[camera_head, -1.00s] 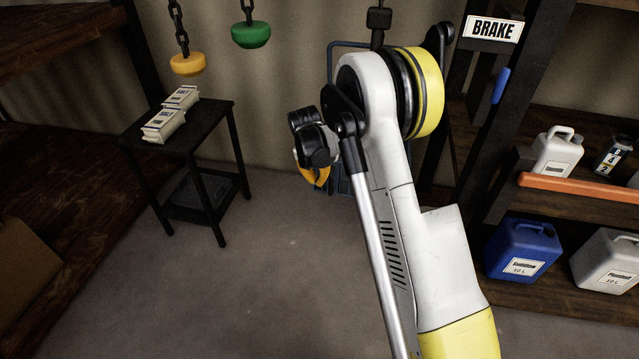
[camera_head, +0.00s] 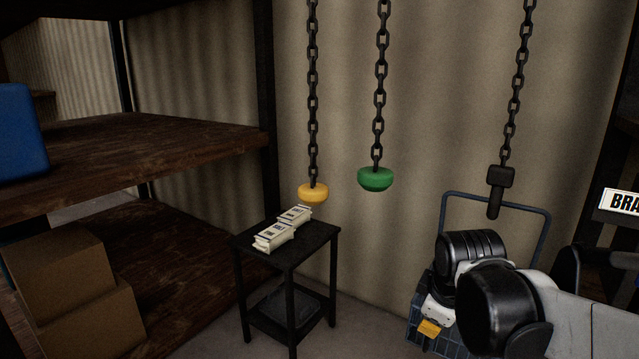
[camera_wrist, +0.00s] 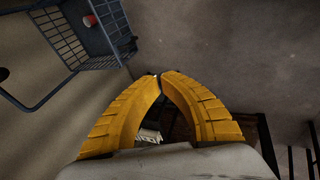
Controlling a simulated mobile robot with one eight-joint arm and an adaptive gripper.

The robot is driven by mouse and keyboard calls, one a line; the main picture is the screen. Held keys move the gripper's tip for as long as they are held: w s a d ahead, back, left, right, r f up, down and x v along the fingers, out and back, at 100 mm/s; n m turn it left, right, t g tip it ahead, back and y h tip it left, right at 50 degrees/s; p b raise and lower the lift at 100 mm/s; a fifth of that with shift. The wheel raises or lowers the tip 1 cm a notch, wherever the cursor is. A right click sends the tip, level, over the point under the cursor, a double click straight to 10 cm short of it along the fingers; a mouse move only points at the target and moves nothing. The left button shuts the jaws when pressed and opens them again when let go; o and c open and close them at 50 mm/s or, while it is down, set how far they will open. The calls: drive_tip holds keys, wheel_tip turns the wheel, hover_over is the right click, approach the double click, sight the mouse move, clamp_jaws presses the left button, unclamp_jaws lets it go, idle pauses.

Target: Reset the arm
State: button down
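My arm is at the lower right of the head view, its black joints in front of a blue basket cart. The yellow fingers of my gripper (camera_head: 430,328) show small below the wrist. In the wrist view, the two ribbed yellow fingers of my gripper (camera_wrist: 160,75) curve together. Their tips meet or nearly meet, with nothing seen between them. Part of a small dark table and pale boxes show through the gap behind the tips.
The blue basket cart (camera_head: 535,212) stands close by my arm; its basket (camera_wrist: 65,35) holds a red object. A dark side table (camera_head: 318,240) bears pale boxes (camera_head: 275,236). Shelves stand at left.

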drive_tip(key=s+a+m+t, duration=0.1)
drive_tip(key=s+a+m, duration=0.1)
drive_tip(key=s+m, duration=0.8)
drive_tip(key=s, duration=0.4)
drive_tip(key=shift+s+a+f+m+t+y, duration=0.2)
drive_tip(key=shift+s+f+m+t+y, duration=0.1)
drive_tip(key=shift+m+t+y, duration=0.1)
